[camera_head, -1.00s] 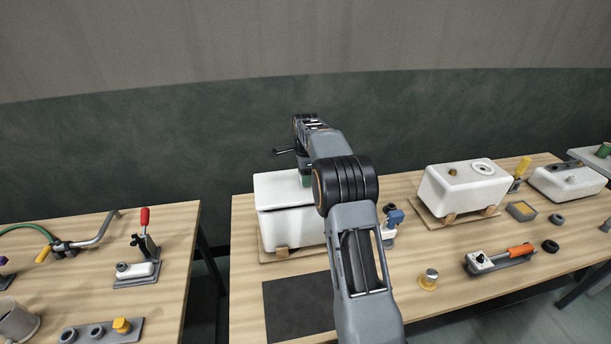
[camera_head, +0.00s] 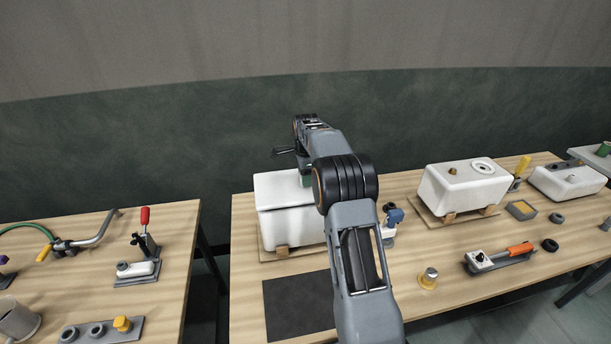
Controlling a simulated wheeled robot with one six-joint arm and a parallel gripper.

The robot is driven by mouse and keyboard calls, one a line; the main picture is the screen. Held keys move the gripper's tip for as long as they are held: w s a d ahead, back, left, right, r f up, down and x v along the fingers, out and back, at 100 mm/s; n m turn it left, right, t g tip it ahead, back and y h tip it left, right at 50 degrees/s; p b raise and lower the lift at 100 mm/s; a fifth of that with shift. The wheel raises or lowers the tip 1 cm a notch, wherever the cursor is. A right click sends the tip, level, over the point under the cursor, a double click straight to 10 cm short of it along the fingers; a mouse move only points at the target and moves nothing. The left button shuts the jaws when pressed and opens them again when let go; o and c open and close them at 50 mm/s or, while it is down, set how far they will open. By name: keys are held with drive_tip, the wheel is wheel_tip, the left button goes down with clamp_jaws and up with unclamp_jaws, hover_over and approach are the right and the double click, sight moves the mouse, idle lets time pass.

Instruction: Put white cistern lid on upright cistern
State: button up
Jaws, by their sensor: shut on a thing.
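The white cistern lid (camera_head: 275,187) lies level over the upright white cistern (camera_head: 283,232), with only a thin seam showing between them. The cistern stands on wooden supports on a board, at the left end of the long table. My gripper (camera_head: 305,180) is over the lid's top and shut on it; its fingertips are mostly hidden behind my arm. My arm also covers the right side of the lid and cistern, so the fit there cannot be seen.
A second white cistern (camera_head: 463,190), lying with fittings upward, is to the right. A dark mat (camera_head: 296,305) lies in front. A blue-topped fitting (camera_head: 393,218), a brass-coloured part (camera_head: 428,278) and an orange-handled tool (camera_head: 505,256) are nearby. A gap separates the left table (camera_head: 185,225).

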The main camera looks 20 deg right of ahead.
drive_tip(key=shift+f, duration=0.5)
idle(0.3)
drive_tip(key=o, duration=0.9)
drive_tip(key=shift+o, duration=1.4)
drive_tip(key=shift+s+f, duration=0.1)
drive_tip(key=shift+f, duration=0.05)
